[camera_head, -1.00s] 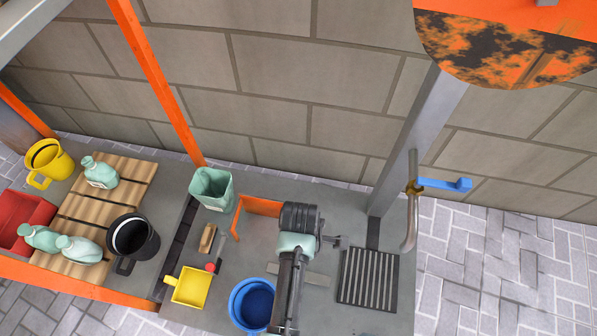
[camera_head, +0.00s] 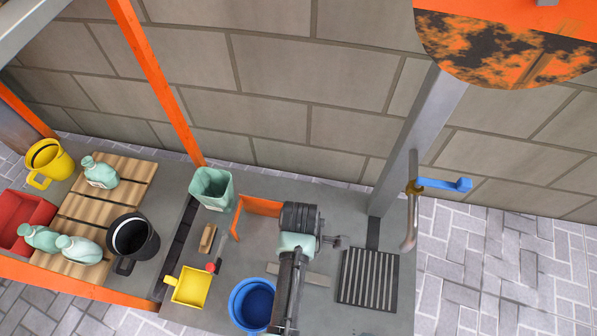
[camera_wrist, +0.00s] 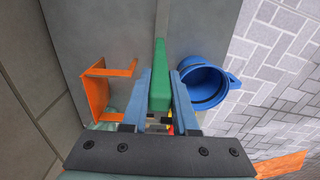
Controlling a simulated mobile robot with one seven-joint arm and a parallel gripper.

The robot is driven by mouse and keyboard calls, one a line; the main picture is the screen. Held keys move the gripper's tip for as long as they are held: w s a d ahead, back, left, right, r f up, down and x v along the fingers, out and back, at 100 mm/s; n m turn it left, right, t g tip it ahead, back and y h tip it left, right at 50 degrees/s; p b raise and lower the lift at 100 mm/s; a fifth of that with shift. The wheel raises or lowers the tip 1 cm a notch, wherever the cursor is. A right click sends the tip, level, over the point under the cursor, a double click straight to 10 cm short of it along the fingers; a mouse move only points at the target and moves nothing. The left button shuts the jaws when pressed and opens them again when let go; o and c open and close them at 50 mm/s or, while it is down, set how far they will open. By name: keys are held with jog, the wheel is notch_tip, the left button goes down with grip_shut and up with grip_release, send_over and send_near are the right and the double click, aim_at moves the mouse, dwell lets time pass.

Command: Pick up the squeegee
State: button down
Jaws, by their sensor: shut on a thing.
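The squeegee's green part (camera_wrist: 160,55) stands between my two fingers in the wrist view. It reaches beyond the fingertips. My gripper (camera_wrist: 160,74) is shut on it, with one blue-grey finger on each side. I cannot tell whether it is clear of the surface below. In the head view my arm hides the fingers and most or all of the squeegee.
A blue bucket (camera_head: 252,304) stands close beside my arm. An orange bracket (camera_head: 260,205) is on its wall side. A yellow dustpan (camera_head: 191,286), a brush (camera_head: 207,238) and a green bin (camera_head: 211,188) are left. A drain grate (camera_head: 368,277) and metal post (camera_head: 415,130) are right.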

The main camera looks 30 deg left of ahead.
dwell(0.4)
notch_tip(320, 180, up, 10)
jog(key=p, duration=0.5)
jog(key=shift+p, duration=0.3)
jog(key=c, duration=1.2)
grip_release()
jog(key=shift+w, duration=0.1)
grip_shut()
